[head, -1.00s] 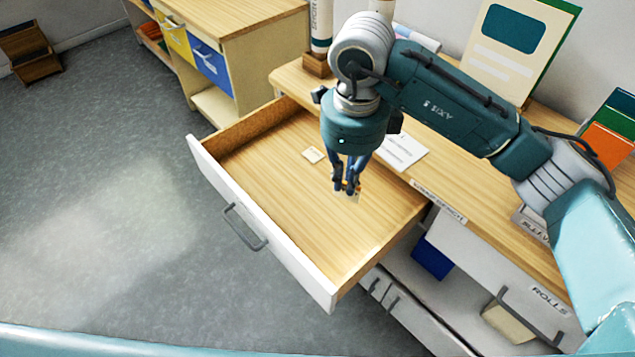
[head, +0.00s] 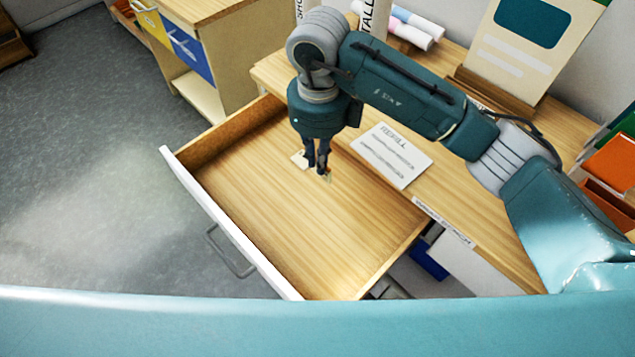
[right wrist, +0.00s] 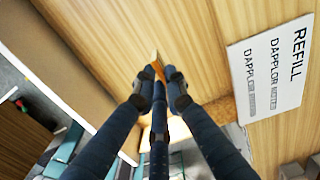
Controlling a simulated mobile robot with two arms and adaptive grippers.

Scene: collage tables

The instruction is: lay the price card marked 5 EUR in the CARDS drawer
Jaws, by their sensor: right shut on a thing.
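My right gripper (head: 320,171) is shut on a small card (right wrist: 157,63), seen nearly edge-on with an orange part. No marking on it can be read. The gripper points down over an open, wooden-bottomed drawer (head: 290,225) with a white front; the drawer's own label does not show. I cannot tell whether the held card touches the drawer bottom. My left gripper is not in view.
A white sheet headed REFILL (head: 392,155) lies on the desk right of the drawer. A display board (head: 520,45) and rolls (head: 410,32) stand or lie behind it. An orange folder (head: 610,160) is at the right. Most of the drawer bottom is bare.

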